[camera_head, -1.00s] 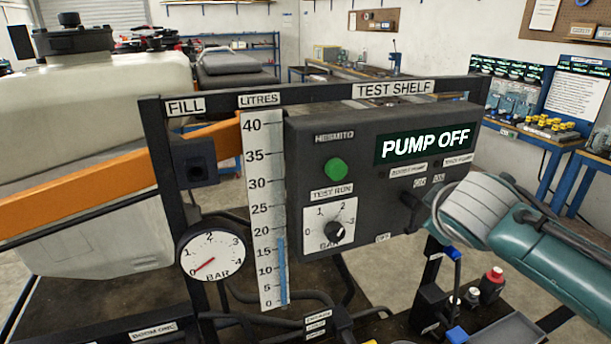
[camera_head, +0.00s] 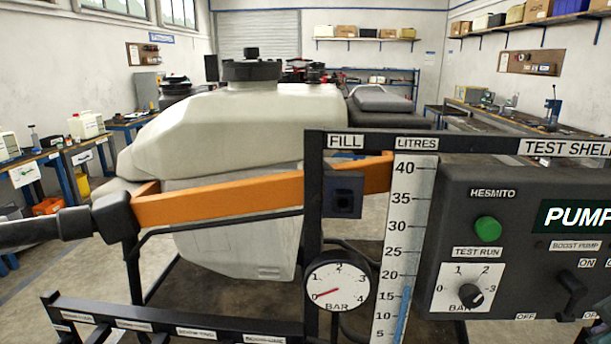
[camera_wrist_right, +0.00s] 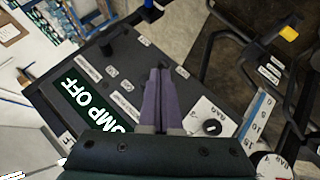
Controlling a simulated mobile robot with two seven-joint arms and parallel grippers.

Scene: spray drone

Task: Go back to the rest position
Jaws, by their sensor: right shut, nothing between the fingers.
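My right gripper (camera_wrist_right: 159,73) shows in the right wrist view with its two purple fingers pressed together and nothing between them. It is in front of the dark control box, which has a green display reading PUMP OFF (camera_wrist_right: 90,107) and a white dial with a black knob (camera_wrist_right: 211,127). I cannot tell the gap between fingertips and panel. In the head view the same control box (camera_head: 520,200) stands at the right, cut by the edge. Neither of my grippers shows in the head view.
A spray drone's pale tank (camera_head: 230,120) and orange arm (camera_head: 220,199) fill the middle left. The test shelf's black frame (camera_head: 313,230) carries a pressure gauge (camera_head: 337,282) and a litre scale (camera_head: 403,230). Workbenches (camera_head: 75,160) line the left wall.

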